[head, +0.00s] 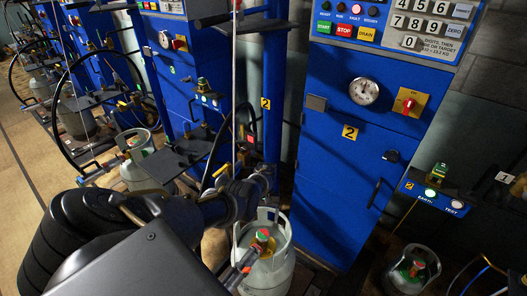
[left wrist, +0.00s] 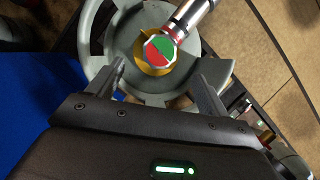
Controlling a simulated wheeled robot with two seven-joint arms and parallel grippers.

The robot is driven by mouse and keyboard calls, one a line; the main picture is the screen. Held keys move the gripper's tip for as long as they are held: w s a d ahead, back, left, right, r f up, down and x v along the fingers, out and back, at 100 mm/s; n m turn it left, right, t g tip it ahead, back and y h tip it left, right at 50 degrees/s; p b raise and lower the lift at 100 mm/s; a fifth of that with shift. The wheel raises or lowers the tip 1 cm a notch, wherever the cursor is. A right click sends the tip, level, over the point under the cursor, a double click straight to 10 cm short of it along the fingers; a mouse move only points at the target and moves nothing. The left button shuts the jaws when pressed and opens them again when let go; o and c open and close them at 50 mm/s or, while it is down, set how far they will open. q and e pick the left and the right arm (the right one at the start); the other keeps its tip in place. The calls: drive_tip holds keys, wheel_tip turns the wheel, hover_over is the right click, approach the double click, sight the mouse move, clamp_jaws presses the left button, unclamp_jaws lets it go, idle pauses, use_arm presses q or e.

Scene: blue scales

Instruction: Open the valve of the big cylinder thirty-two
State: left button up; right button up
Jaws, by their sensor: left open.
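A pale grey cylinder (head: 275,279) with a ring collar stands in front of the blue cabinet marked 2. Its valve knob (head: 263,234), red and green, sits inside the collar. The left wrist view shows the knob (left wrist: 158,50) close up, with a metal connector (left wrist: 192,16) beside it. My left gripper (left wrist: 159,72) is open and empty, its two fingers reaching over the collar toward the knob, one on each side of it. No number thirty-two is readable. My right gripper is not in view.
The blue cabinet (head: 335,195) has a dial (head: 364,91) and a red switch (head: 408,102). A smaller cylinder (head: 404,283) stands at the lower right. Other cylinders (head: 136,146) and scales line the left. Tan floor (head: 22,165) is clear at far left.

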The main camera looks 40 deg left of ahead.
use_arm(q)
drive_tip(key=shift+v, duration=1.65)
drive_tip(key=shift+a+f, duration=0.1)
drive_tip(key=shift+f, duration=0.05)
